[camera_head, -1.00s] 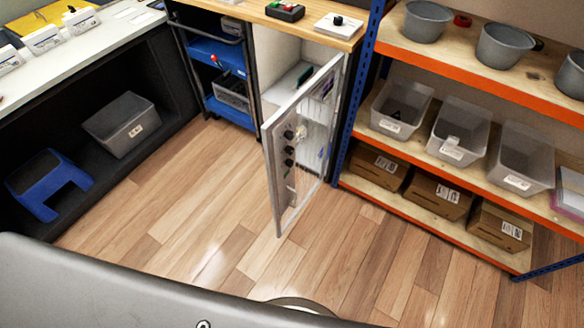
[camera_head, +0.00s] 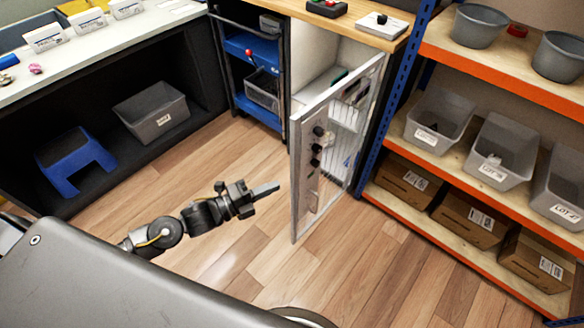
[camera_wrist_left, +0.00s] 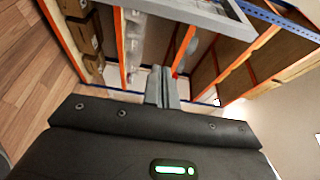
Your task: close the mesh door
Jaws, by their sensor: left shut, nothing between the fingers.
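The mesh door (camera_head: 309,185) stands wide open, swung out from the white cabinet (camera_head: 309,58) toward me. It has a pale frame, a wire mesh panel and several dark round knobs on its near strip. My left gripper (camera_head: 278,187) is shut and empty, just left of the door's free edge in the head view, with a small visible gap. In the left wrist view the shut fingers (camera_wrist_left: 162,86) point ahead, and a grey framed panel, apparently the door (camera_wrist_left: 205,14), crosses the top. My right gripper is not in view.
An orange and blue shelf rack (camera_head: 404,148) with bins and boxes stands right of the door. A blue trolley (camera_head: 250,100) stands left of the cabinet. A blue step stool (camera_head: 75,160) and grey bin (camera_head: 151,110) sit under the left bench. The wooden floor between is clear.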

